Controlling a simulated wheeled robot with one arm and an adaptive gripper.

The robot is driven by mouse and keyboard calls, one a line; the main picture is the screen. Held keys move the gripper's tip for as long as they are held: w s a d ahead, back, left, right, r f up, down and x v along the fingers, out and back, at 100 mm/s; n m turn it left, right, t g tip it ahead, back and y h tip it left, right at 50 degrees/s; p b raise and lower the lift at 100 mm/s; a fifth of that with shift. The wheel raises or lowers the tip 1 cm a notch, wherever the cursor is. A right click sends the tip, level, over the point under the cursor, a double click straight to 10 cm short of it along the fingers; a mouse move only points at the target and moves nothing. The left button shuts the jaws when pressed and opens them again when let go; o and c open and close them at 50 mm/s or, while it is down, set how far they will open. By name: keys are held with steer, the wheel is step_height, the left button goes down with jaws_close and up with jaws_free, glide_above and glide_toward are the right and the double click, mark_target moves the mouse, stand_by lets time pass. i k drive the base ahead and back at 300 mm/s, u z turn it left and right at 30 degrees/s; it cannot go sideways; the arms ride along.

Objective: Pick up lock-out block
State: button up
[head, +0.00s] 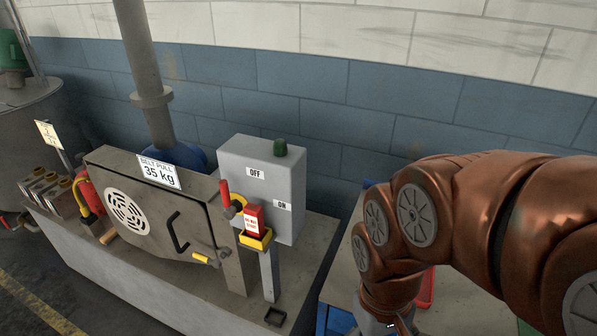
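A small red block (254,219) with a white label stands upright in a yellow holder (256,241) on a short grey post, in front of the grey switch box. It looks like the lock-out block. My copper-coloured arm comes in from the right and bends down to the bottom edge. Only the top of my gripper (392,326) shows there, to the right of the block and well apart from it. Its fingers are cut off by the frame, so I cannot see whether they are open or hold anything.
The grey switch box (270,185) is marked OFF and ON and has a red-handled lever (226,194). A grey guard (150,212) with a "BELT PULL 35 kg" sign stands left. A bench (343,262) with a partly hidden red item (427,288) lies under my arm.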

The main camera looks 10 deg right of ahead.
mark_target(252, 214)
steer(key=u, duration=0.5)
steer(key=k, duration=1.2)
steer(key=u, duration=1.5)
steer(key=i, duration=0.95)
steer(key=z, duration=0.3)
